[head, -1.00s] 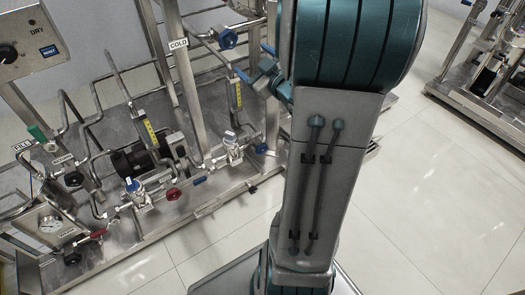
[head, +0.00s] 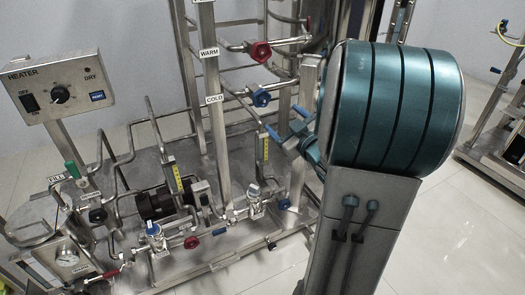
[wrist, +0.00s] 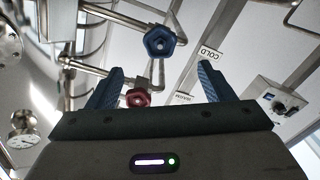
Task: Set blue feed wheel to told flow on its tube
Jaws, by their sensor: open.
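A blue wheel (head: 262,97) sits on a pipe beside the post labelled COLD in the head view. It also shows in the wrist view (wrist: 159,41), beyond the space between my fingers. My gripper (head: 287,122) is just right of and below this wheel in the head view, open and empty, its blue fingers apart from it. It also shows in the wrist view (wrist: 157,85). A tube with a yellow scale (head: 263,149) stands below the wheel; another yellow-scaled tube (head: 174,178) stands further left. The readings are too small to tell.
A red wheel (head: 261,52) is above the blue one, by the WARM label (head: 209,53). Another blue wheel (head: 284,204) and a red wheel (head: 191,242) sit low on the skid. A heater box (head: 58,85) stands left.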

